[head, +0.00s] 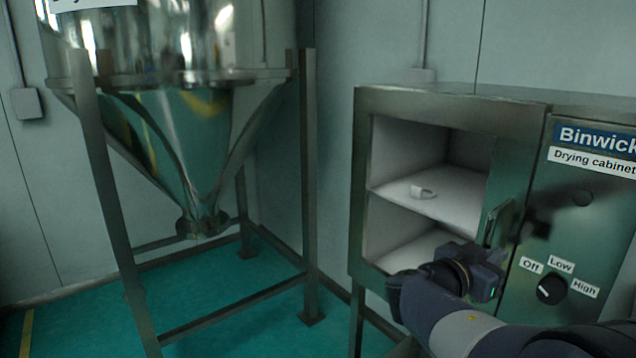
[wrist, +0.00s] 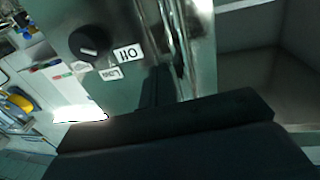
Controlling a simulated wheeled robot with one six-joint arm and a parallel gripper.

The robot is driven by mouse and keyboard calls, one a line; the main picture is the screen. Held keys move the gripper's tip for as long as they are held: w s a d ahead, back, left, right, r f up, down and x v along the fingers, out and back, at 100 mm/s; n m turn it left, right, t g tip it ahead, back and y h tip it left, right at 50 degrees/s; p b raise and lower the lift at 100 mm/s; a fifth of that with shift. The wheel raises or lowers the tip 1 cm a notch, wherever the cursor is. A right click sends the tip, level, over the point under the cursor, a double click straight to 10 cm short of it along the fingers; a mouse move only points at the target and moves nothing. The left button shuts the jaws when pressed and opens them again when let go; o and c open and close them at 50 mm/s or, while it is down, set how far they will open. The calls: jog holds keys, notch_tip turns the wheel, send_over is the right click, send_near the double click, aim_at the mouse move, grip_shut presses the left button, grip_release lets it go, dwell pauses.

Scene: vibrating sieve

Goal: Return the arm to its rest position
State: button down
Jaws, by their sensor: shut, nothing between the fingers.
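My gripper (head: 490,268) is in front of the drying cabinet (head: 449,108) in the head view, near the lower end of its handle (head: 500,222). It is shut and empty. I cannot tell from this view whether it touches the cabinet. My arm (head: 470,330) reaches in from the lower right. In the wrist view the dark gripper body (wrist: 180,122) fills the lower part, and its fingertips cannot be made out. The cabinet's black knob (wrist: 88,40) and "Off" label (wrist: 127,53) show beyond it, turned over.
The cabinet's left compartment is open, with a small white object (head: 423,192) on its upper shelf (head: 458,203). The control knob (head: 550,290) is right of my gripper. A steel hopper (head: 185,120) on a frame (head: 308,190) stands left. Green floor (head: 240,325) lies beneath it.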

jog(key=v, duration=1.8)
jog(key=shift+a+b, duration=0.2)
jog(key=shift+b, duration=0.2)
